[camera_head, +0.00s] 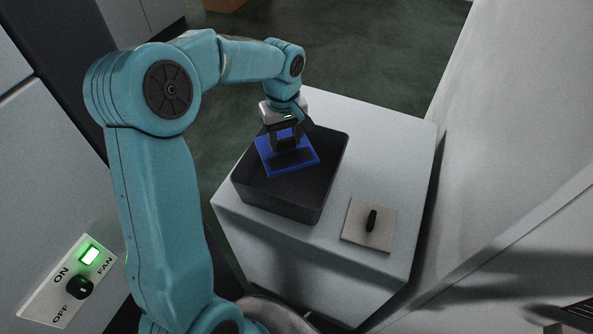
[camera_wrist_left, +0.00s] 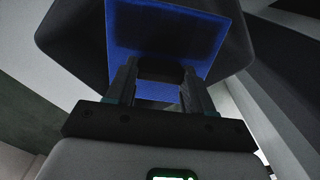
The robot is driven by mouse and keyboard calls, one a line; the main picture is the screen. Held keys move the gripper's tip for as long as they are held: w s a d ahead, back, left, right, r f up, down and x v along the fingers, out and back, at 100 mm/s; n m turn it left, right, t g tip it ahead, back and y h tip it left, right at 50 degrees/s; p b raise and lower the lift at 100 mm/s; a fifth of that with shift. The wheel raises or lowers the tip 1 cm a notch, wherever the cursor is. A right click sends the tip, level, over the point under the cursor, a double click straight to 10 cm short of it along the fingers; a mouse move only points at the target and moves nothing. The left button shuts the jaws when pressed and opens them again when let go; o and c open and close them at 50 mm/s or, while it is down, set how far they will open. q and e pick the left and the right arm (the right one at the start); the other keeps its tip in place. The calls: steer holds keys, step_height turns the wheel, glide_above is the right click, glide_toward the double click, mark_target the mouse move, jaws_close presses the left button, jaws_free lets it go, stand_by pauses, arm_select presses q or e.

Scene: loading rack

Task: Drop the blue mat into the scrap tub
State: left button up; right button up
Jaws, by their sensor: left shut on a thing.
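The blue mat (camera_head: 304,157) is a flat square held at the opening of the dark scrap tub (camera_head: 309,205). My left gripper (camera_head: 287,150) points down over the tub and is shut on the mat. In the left wrist view the mat (camera_wrist_left: 207,42) spreads out beyond the fingertips of the left gripper (camera_wrist_left: 160,75), with the dark tub (camera_wrist_left: 80,40) around it. I cannot tell how far the mat is above the tub's floor. My right gripper does not show.
The tub stands on a white block-shaped stand (camera_head: 400,125). A beige plate with a black knob (camera_head: 371,220) is on the stand's top, right of the tub. A fan switch panel (camera_head: 70,285) with a lit green lamp is at lower left. A pale wall (camera_head: 530,110) rises at right.

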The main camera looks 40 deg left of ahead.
arm_select(q)
steer(key=f, duration=0.2)
steer(key=shift+w+a+f, duration=0.3)
steer(key=shift+w+a, duration=0.05)
steer(key=shift+s+d+f, duration=0.1)
steer(key=shift+s, duration=0.05)
steer(key=shift+s+d+r, duration=0.25)
steer(key=shift+s+d, duration=0.05)
steer(key=shift+s, duration=0.05)
steer(key=shift+w+a, duration=0.1)
steer(key=o, duration=1.1)
steer(key=shift+w+a+f, duration=0.25)
steer(key=shift+w, duration=0.1)
steer(key=shift+s+d+r, duration=0.25)
steer(key=shift+s+d, duration=0.05)
steer(key=shift+s, duration=0.05)
steer(key=shift+w+a+r+b, duration=0.1)
steer(key=shift+r+b, duration=0.05)
steer(key=shift+b, duration=0.15)
step_height(320, 180, up, 16)
steer(key=shift+s+b, duration=0.2)
steer(key=shift+b, duration=0.25)
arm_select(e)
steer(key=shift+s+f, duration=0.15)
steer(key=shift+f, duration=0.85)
